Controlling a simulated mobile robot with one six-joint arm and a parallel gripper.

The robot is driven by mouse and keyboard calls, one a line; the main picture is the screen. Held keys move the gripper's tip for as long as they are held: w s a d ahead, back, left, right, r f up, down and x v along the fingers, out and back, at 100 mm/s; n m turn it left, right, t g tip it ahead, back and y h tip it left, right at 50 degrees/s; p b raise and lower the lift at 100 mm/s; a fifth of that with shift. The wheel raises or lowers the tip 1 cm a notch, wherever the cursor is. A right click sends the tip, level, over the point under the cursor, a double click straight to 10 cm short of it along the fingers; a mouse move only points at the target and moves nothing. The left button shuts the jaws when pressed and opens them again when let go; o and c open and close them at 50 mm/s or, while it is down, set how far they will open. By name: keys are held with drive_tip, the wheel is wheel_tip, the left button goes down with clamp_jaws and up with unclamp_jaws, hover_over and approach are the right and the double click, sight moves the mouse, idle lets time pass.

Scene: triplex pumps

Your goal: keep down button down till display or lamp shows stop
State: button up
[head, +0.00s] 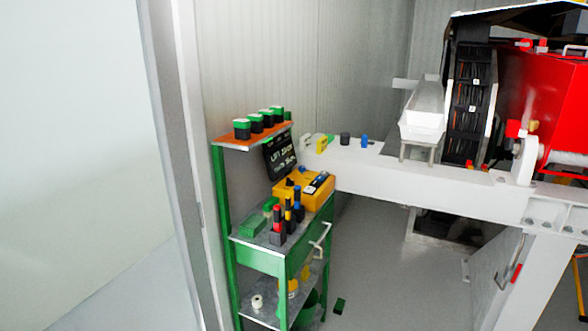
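A black panel (281,153) with white lettering stands tilted on the green shelf rack; its first word looks like "LIFT", and the rest is too small to read surely. A yellow box (289,196) with dark parts and a small blue part on top sits in front of it. I cannot make out a down button or a lit lamp on either. My gripper is not in view.
The green rack (219,200) also holds green-topped black blocks (242,129) and upright tools (277,227). A white beam (400,181) runs right toward red machinery (545,95). A pale post (178,130) stands left. Grey floor (365,270) is open right of the rack.

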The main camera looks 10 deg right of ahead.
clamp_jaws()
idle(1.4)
